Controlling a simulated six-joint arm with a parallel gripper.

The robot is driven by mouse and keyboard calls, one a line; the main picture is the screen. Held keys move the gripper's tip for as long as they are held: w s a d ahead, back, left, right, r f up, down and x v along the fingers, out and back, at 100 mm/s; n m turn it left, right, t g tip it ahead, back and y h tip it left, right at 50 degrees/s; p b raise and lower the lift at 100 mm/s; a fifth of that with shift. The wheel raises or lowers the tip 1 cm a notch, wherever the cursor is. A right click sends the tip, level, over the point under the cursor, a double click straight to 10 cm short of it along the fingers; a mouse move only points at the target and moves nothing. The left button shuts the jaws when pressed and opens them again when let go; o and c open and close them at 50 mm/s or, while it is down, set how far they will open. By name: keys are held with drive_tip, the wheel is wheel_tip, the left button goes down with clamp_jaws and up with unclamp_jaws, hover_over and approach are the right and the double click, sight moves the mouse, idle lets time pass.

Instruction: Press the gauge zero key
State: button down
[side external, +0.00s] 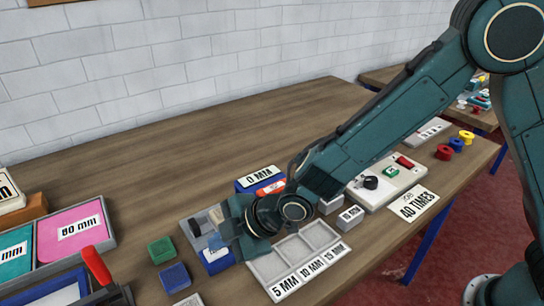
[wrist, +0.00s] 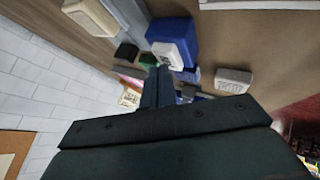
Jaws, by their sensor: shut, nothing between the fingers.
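A blue box (side external: 246,185) with a white "0 MM" label (side external: 261,175) stands behind my wrist in the side view; a red-orange piece with a white mark (side external: 270,188) shows at its front. I cannot tell for sure which part is the gauge zero key. My gripper (side external: 226,243) is left of that box, low over a grey fixture (side external: 190,231) and a labelled blue block (side external: 217,264), and partly hides both. In the wrist view the fingers (wrist: 157,82) are together and empty. A blue body with a pale top (wrist: 172,45) lies beyond them; whether the fingertips touch anything is unclear.
A tray labelled 5, 10 and 15 MM (side external: 262,268) lies right of my gripper. A pale panel with knobs (side external: 407,178) and a "40 TIMES" card (side external: 413,205) are farther right. Green (side external: 161,250) and blue blocks (side external: 174,278) and a red-handled tool (side external: 97,265) are left.

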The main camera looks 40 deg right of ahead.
sight(221, 251)
drive_tip(key=shift+r, duration=0.55)
drive_tip(key=shift+r, duration=2.5)
